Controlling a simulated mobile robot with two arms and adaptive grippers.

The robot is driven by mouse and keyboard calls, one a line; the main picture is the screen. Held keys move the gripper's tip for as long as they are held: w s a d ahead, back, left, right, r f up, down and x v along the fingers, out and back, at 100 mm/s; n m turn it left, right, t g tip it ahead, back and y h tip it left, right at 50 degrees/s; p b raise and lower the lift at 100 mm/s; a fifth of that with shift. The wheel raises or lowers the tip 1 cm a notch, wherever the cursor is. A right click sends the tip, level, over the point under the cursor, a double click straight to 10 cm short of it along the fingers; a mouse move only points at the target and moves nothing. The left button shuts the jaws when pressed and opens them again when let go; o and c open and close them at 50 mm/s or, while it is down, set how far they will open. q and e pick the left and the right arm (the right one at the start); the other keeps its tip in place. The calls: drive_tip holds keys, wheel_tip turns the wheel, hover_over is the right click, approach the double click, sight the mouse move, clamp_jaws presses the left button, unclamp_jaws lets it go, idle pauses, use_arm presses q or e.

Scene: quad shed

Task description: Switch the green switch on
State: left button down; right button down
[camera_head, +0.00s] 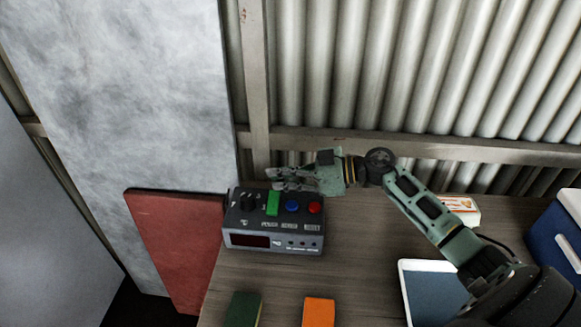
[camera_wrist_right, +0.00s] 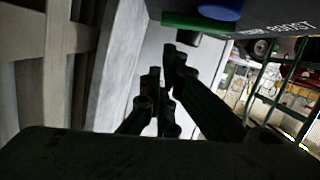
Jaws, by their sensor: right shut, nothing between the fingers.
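The green switch (camera_head: 273,203) is on the top panel of a dark grey control box (camera_head: 273,241), between a black knob (camera_head: 249,201) and a blue button (camera_head: 292,206). In the right wrist view the green switch (camera_wrist_right: 192,23) shows at the top, projecting from the box's dark panel. My right gripper (camera_head: 272,179) is shut and empty, level at the box's back edge just behind the green switch. In the wrist view its dark fingers (camera_wrist_right: 170,75) are below the switch in the picture, and a gap shows between them. My left gripper is not in view.
A red button (camera_head: 315,208) sits right of the blue one. Green (camera_head: 243,309) and orange (camera_head: 319,312) blocks lie in front on the wooden table (camera_head: 360,265). A tablet-like tray (camera_head: 405,280), a small box (camera_head: 461,207) and a blue cooler (camera_head: 552,236) stand right. A corrugated wall rises behind.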

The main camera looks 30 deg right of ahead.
drive_tip(key=shift+d+f, duration=0.15)
drive_tip(key=shift+f, duration=0.6)
drive_tip(key=shift+w+d+f+m+p, duration=0.1)
drive_tip(key=shift+w+d+m+p, duration=0.2)
drive_tip(key=shift+p, duration=0.7)
drive_tip(key=shift+a+f, duration=0.15)
drive_tip(key=shift+f, duration=0.2)
drive_tip(key=shift+s+d, duration=0.15)
drive_tip(key=shift+d, duration=0.05)
drive_tip(key=v, duration=1.1)
drive_tip(key=shift+d+r, duration=0.15)
drive_tip(key=shift+d, duration=0.15)
